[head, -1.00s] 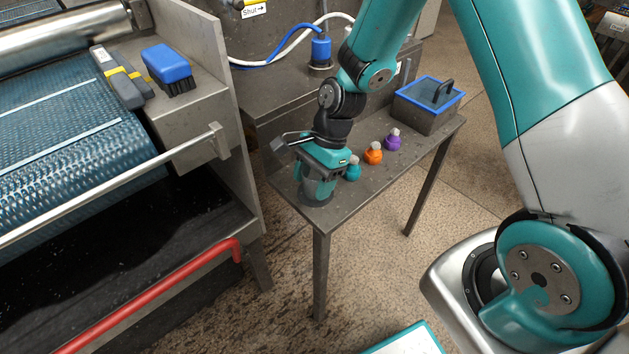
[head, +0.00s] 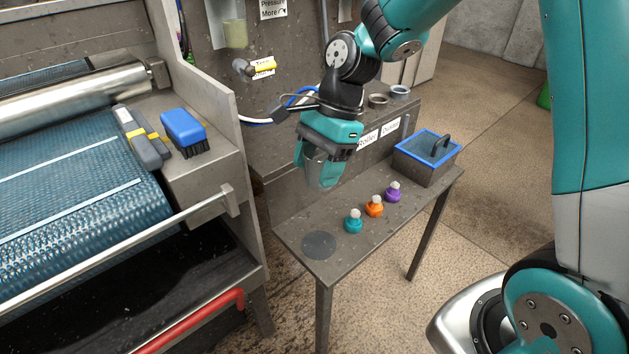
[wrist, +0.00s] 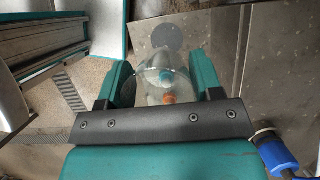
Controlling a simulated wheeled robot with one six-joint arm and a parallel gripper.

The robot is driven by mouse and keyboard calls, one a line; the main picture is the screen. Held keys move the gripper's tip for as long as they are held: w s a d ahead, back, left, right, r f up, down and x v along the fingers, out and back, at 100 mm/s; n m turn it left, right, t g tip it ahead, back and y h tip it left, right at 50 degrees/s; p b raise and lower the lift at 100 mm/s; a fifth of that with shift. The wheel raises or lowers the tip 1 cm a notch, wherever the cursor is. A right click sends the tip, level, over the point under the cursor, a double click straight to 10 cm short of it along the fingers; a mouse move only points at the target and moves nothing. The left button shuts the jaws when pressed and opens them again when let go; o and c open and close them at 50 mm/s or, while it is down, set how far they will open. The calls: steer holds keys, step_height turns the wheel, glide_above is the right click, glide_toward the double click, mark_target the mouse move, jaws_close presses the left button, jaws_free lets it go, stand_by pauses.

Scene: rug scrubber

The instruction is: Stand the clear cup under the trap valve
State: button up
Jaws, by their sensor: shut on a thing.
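My gripper (head: 319,172) is shut on the clear cup (head: 316,171) and holds it upright in the air above the small bench. In the wrist view the clear cup (wrist: 160,80) sits between both fingers, and bottle tops show through it. The trap valve, a small spout with a yellow handle (head: 265,66), juts from the grey panel behind, up and left of my gripper. A partly hidden label is beside it. A dark round disc (head: 319,245) lies bare on the bench below the cup.
Teal (head: 353,222), orange (head: 374,207) and purple (head: 393,192) bottles stand on the bench (head: 345,262). A blue-rimmed box (head: 428,157) is at its far end. A ledge with rings (head: 378,100) lies behind. The machine's side wall (head: 222,120) bounds the left.

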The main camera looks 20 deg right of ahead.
steer(key=shift+r, duration=0.65)
steer(key=d+f+n+g+h, duration=0.1)
steer(key=d+f+n, duration=0.2)
steer(key=f+n, duration=0.1)
steer(key=w+d+f+n+g+h, duration=0.1)
steer(key=d+f+n+h, duration=0.1)
steer(key=d+f+n, duration=0.2)
steer(key=d+f+n+g+h, duration=0.1)
steer(key=d+f+n, duration=0.3)
steer(key=n, duration=0.2)
steer(key=shift+w+f+n, duration=0.25)
steer(key=shift+w+n, duration=0.05)
steer(key=shift+w, duration=0.05)
steer(key=r+p, duration=0.1)
steer(key=p, duration=0.3)
steer(key=s+r+p, duration=0.1)
steer(key=r+p, duration=0.1)
steer(key=p, duration=0.3)
steer(key=s+r+p, duration=0.1)
steer(key=p, duration=0.3)
steer(key=shift+a+r, duration=0.1)
steer(key=shift+r, duration=0.1)
steer(key=shift+f, duration=0.15)
